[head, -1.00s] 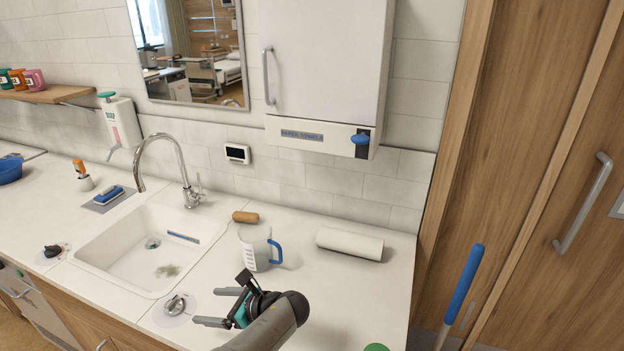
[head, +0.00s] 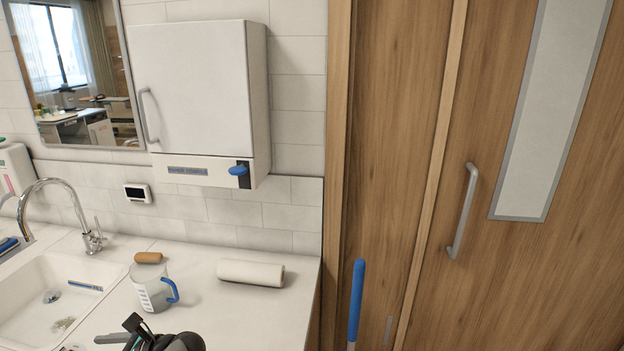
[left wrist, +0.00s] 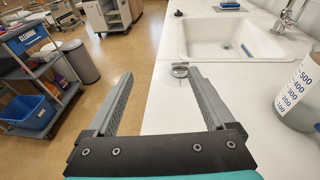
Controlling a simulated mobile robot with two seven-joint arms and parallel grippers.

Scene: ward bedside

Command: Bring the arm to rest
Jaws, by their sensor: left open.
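My left gripper (head: 117,332) shows at the bottom edge of the head view, over the worktop (head: 240,312) in front of the measuring jug (head: 152,290), partly cut off. In the left wrist view my left gripper (left wrist: 158,74) has its two fingers wide apart with nothing between them. The fingers point along the worktop's front edge, with floor under the left finger. The jug (left wrist: 298,95) stands close by on the right there, apart from the fingers. My right gripper is not in view.
The sink (head: 60,300) with its tap (head: 95,238) lies at left. A blue-handled pole (head: 357,295) stands by the wooden door (head: 540,270). A grey cart (left wrist: 45,75) stands across the floor.

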